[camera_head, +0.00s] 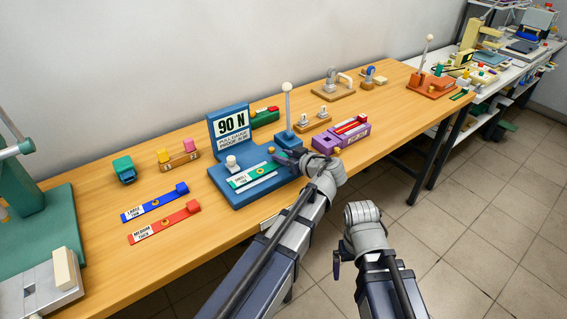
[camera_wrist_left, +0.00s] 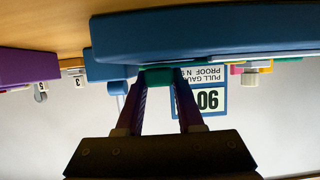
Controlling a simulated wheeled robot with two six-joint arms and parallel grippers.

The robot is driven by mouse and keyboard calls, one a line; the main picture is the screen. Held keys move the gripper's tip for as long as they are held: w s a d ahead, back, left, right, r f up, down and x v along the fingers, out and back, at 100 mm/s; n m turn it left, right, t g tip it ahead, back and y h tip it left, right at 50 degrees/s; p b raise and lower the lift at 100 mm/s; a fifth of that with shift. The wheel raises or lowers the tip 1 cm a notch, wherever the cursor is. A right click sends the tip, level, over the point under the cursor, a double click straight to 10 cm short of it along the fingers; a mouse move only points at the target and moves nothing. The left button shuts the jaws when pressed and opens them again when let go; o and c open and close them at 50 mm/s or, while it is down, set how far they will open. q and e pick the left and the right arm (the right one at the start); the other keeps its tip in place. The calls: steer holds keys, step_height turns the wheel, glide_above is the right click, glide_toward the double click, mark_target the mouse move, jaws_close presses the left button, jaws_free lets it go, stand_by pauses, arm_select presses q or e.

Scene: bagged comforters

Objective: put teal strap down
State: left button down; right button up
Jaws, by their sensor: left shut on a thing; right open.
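The teal strap (camera_head: 252,176) has a white label and lies along the blue pull-gauge base (camera_head: 226,192), which has an upright "90 N" sign (camera_head: 231,124). My left gripper (camera_head: 284,157) is at the strap's right end. In the left wrist view its fingers (camera_wrist_left: 160,82) are shut on the teal end (camera_wrist_left: 158,76), close to the blue base (camera_wrist_left: 200,35). Whether the strap touches the base all along cannot be told. My right gripper (camera_head: 338,262) is open and empty, in front of the table over the floor; its fingers are partly hidden.
A blue strap (camera_head: 155,203) and a red strap (camera_head: 165,222) lie left of the gauge. A purple holder (camera_head: 325,143) with red pieces stands to its right. A post with a white ball (camera_head: 287,88) rises close behind my left gripper. Bare table lies left front.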

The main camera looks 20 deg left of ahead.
arm_select(q)
steer(key=shift+f, duration=0.1)
steer(key=c, duration=0.5)
jaws_free()
steer(key=shift+c, duration=0.2)
